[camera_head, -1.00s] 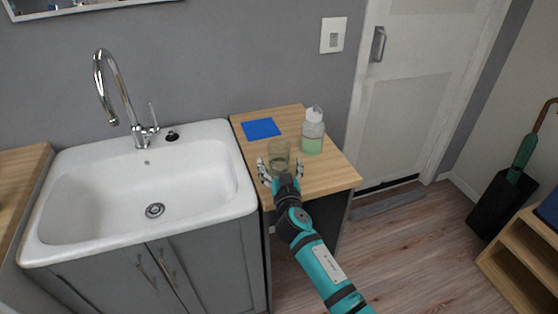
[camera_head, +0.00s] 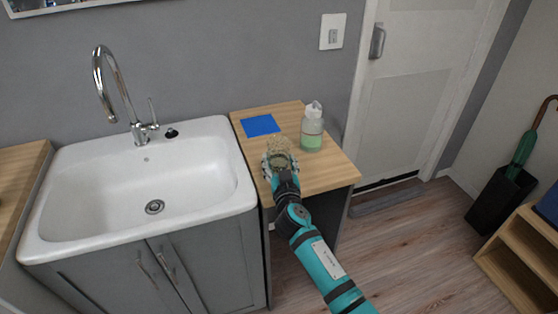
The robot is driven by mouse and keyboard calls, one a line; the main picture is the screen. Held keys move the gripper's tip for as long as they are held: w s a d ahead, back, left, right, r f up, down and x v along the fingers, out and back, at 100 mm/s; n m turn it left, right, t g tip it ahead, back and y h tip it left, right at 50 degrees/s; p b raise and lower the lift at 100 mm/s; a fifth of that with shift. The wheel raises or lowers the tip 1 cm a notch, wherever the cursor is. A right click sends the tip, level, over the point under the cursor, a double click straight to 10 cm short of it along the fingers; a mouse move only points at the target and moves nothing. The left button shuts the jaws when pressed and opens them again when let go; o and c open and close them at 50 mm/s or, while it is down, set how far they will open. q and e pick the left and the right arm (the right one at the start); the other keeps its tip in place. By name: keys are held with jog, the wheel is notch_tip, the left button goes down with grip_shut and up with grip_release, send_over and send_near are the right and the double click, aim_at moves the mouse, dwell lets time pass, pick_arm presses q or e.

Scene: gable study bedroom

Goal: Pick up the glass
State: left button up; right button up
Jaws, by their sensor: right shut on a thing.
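The glass (camera_head: 279,146) is a small greenish see-through tumbler above the wooden counter (camera_head: 324,178), to the right of the sink. My right gripper (camera_head: 279,163) is shut on it, with a finger at each side; the gripper hides its lower part. I cannot tell whether the glass still touches the counter. My left gripper is not in view.
A clear soap bottle (camera_head: 312,130) with green liquid stands close to the right of the glass. A blue square cloth or mat (camera_head: 260,125) lies behind it on the left. The white sink (camera_head: 150,190) with a tall chrome faucet (camera_head: 118,95) is at the left.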

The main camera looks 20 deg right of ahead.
aim_at(280, 156)
jog(key=shift+r, duration=0.2)
jog(key=shift+r, duration=1.5)
jog(key=s+a+b, duration=0.1)
jog(key=s+a, duration=0.2)
jog(key=s, duration=0.4)
jog(key=s+a+r+b, duration=0.1)
jog(key=s+a, duration=0.2)
jog(key=s, duration=0.4)
jog(key=shift+s+a+r, duration=0.15)
jog(key=shift+a+r, duration=0.15)
jog(key=shift+a, duration=0.1)
dwell(0.5)
